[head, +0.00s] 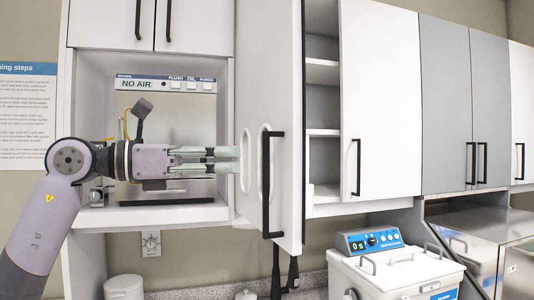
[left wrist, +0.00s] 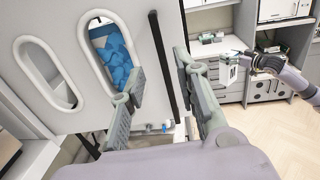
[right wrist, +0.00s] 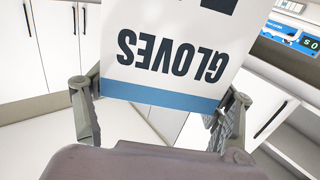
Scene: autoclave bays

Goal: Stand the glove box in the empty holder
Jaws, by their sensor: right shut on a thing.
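The white glove box (right wrist: 180,50), with dark "GLOVES" lettering upside down and a blue band, is between the fingers of my right gripper (right wrist: 158,95), which is shut on it. The box also shows small in the left wrist view (left wrist: 228,73). My right arm is out of the head view. My left gripper (head: 239,160) is open and empty, close to a white panel (head: 280,100) with two oval openings. In the left wrist view one opening (left wrist: 110,50) shows blue contents. The other (left wrist: 48,75) shows only pale inside. I cannot tell its depth.
A black handle (head: 268,180) stands on the panel near my left fingers. The open cabinet shelves (head: 322,100) are right of it. A white bath with a blue display (head: 385,265) is at lower right. In the left wrist view, open wood floor (left wrist: 270,125) lies at right.

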